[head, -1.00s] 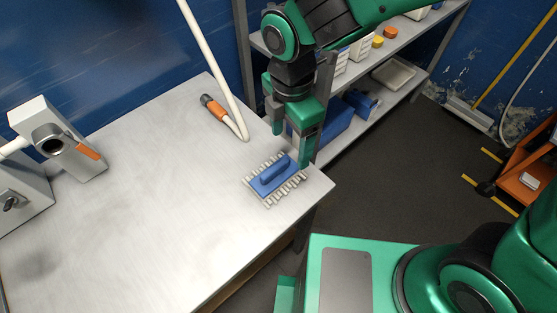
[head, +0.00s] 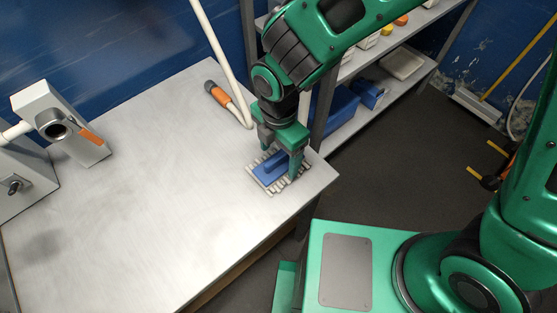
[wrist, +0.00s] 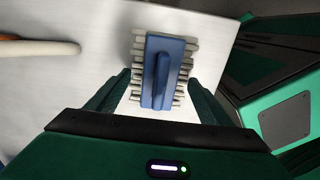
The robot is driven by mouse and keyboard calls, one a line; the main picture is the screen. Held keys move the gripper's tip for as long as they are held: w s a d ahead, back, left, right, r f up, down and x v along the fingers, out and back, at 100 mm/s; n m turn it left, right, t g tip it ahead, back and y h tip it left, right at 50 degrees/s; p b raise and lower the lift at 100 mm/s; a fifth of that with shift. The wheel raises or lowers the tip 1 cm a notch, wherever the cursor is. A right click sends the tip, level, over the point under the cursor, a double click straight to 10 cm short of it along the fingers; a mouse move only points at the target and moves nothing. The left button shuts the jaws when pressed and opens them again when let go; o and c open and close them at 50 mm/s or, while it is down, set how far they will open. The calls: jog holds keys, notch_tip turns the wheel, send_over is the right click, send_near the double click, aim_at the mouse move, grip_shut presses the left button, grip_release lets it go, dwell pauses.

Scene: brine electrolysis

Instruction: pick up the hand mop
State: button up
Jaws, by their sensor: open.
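The hand mop (head: 267,177) has a blue back with a raised blue grip bar and pale tufts around its edge. It lies flat on the grey table near the right corner. In the wrist view the hand mop (wrist: 163,62) lies just ahead, with its grip bar running up the picture. My gripper (head: 281,164) is low over the mop, its fingers pointing down. In the wrist view the open fingers (wrist: 160,84) stand apart on the left and right of the mop's near end. The head view does not show clearly whether they touch it.
A white hose (head: 222,62) with an orange and grey nozzle (head: 219,94) lies behind the mop, close to my arm. A grey device (head: 62,126) stands at the left of the table (head: 140,190). Shelving (head: 345,110) with blue bins stands behind. The table's middle is clear.

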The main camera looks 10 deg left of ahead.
jog(key=shift+f, duration=0.9)
jog(key=c, duration=1.2)
jog(key=shift+o, duration=0.2)
jog(key=shift+r, duration=0.8)
notch_tip(320, 180, up, 3)
jog(key=shift+f, duration=0.1)
jog(key=a+r, duration=0.6)
jog(key=a, duration=0.5)
jog(key=shift+s+a+r, duration=0.35)
